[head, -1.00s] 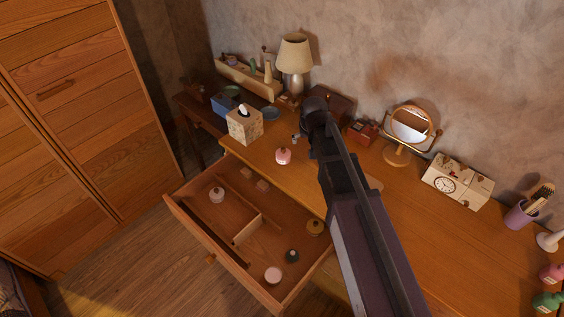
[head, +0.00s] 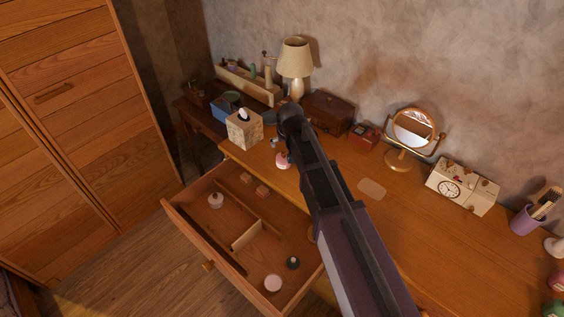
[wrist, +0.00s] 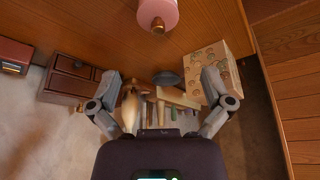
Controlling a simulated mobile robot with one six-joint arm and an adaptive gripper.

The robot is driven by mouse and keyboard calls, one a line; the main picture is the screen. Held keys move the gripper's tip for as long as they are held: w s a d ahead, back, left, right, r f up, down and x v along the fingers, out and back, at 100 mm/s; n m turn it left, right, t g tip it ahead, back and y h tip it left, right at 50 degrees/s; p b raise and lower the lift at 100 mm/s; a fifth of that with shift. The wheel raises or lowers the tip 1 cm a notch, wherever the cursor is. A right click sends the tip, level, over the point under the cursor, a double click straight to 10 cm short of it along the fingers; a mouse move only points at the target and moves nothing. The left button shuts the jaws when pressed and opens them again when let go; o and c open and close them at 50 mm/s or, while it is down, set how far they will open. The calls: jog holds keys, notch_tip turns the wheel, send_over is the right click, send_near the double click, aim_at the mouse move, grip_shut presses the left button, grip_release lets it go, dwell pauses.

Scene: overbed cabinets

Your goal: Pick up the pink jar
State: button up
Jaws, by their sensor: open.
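In the head view my arm hides most of the gripper.
A patterned tissue box (head: 244,131) stands close left of the jar. A lamp (head: 296,66) and a wooden chest (head: 327,112) stand behind. The open drawer (head: 190,238) below holds several small jars and blocks. A round mirror (head: 412,130) and clock (head: 448,189) stand right.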

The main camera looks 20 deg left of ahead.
aim_at(284, 157)
jog(key=shift+b+x, duration=3.4)
jog(key=shift+x, duration=0.55)
jog(key=b+x, duration=0.3)
jog(key=shift+d+f, duration=0.2)
jog(key=shift+f, duration=0.15)
jog(key=shift+b+x, duration=0.75)
jog(key=shift+b, duration=0.15)
jog(key=c, duration=1.1)
